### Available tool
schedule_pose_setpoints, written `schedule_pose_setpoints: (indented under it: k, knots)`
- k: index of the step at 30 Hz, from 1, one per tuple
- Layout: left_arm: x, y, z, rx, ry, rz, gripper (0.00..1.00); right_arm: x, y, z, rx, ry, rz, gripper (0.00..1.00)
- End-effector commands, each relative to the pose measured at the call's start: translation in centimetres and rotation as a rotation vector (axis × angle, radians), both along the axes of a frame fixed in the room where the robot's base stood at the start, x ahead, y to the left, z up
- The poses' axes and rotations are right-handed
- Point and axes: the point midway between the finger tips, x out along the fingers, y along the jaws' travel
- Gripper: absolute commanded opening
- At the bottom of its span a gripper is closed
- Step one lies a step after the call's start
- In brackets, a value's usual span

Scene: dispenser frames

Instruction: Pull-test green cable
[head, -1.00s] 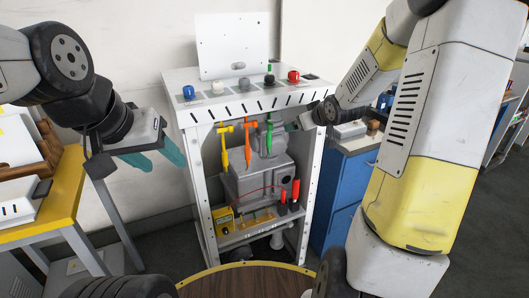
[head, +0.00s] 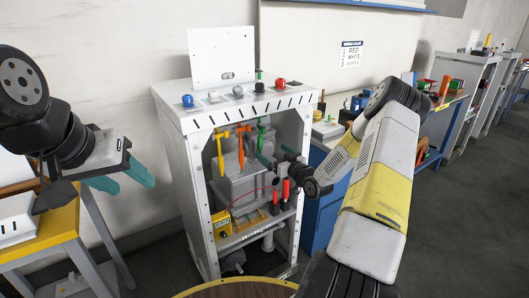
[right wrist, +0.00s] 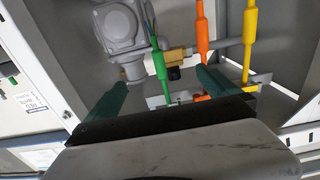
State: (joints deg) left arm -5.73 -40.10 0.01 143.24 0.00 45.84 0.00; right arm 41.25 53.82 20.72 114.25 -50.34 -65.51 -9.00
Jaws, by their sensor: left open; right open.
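The green cable (head: 262,135) hangs under the top of the white dispenser frame (head: 183,185), to the right of the orange cable (head: 240,145) and the yellow cable (head: 221,155). My right gripper (head: 268,163) is open at the frame's right side, close to the green cable's lower end. In the right wrist view, the green cable (right wrist: 158,66) shows between the two teal fingers, with no grip on it; whether a finger touches it I cannot tell. The orange (right wrist: 202,25) and yellow (right wrist: 249,40) cables are to its right. My left gripper (head: 122,178) is open and empty, left of the frame.
Blue (head: 187,101), white (head: 214,96), black (head: 259,86) and red (head: 280,84) knobs top the frame. A grey pump housing (head: 240,187), red-handled tool (head: 286,189) and yellow meter (head: 221,222) are inside. A yellow-edged table (head: 45,240) stands left.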

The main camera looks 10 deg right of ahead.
Motion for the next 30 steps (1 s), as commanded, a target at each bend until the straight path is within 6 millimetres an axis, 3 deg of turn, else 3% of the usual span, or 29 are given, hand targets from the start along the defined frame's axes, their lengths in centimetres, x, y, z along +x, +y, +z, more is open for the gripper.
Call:
schedule_pose_setpoints:
  k: [18, 30]
  knots:
    - [0.0, 0.0, 0.0, 0.000, 0.000, 0.000, 0.53, 7.0, 2.7, 0.0, 0.000, 0.000, 0.001, 1.00]
    - [0.0, 0.0, 0.0, 0.000, 0.000, 0.000, 0.53, 9.1, 3.4, 0.0, 0.000, 0.001, 0.000, 1.00]
